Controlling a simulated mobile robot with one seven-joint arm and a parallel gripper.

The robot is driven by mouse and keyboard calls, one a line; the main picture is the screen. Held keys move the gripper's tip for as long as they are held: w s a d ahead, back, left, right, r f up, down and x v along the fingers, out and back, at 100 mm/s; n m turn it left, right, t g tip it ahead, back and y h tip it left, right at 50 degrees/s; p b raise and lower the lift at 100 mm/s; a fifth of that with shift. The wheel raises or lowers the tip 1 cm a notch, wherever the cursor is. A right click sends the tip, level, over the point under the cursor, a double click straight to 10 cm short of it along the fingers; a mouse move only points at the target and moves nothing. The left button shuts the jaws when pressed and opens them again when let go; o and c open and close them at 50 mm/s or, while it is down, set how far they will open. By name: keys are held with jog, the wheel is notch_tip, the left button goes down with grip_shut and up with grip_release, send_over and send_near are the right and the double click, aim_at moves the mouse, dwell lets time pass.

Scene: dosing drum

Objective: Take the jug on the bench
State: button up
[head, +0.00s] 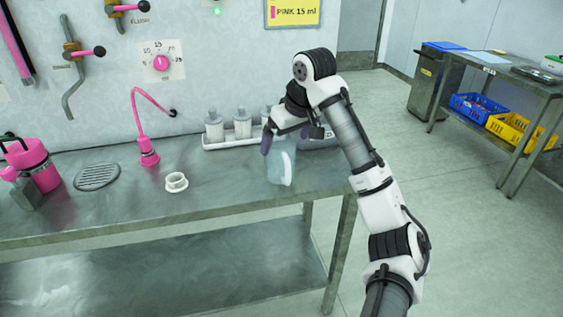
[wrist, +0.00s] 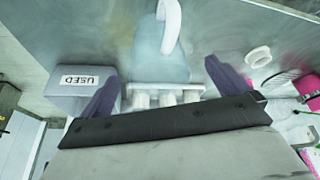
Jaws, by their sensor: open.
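The jug (head: 283,168) is a pale, translucent bluish vessel standing near the right end of the steel bench (head: 225,188). In the wrist view its body (wrist: 160,66) lies between my fingers, with its white curved handle (wrist: 168,25) beyond them at the top. My gripper (head: 284,139) is open at the jug's upper part, and its purple fingertips (wrist: 165,85) are spread to either side of it. I cannot tell whether either finger touches the jug. My gripper and wrist hide the jug's top in the head view.
A white tray with several bottles (head: 243,123) stands behind the jug. A grey box marked USED (wrist: 82,88) is close beside one finger. A white ring-shaped cup (head: 176,182), a pink spout (head: 148,152) and a pink container (head: 38,165) are farther left.

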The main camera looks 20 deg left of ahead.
aim_at(282, 164)
jog(key=shift+p+x, duration=0.65)
jog(key=shift+x, duration=2.35)
jog(key=shift+w+d, duration=0.1)
jog(key=shift+w, duration=0.1)
jog(key=c, duration=1.1)
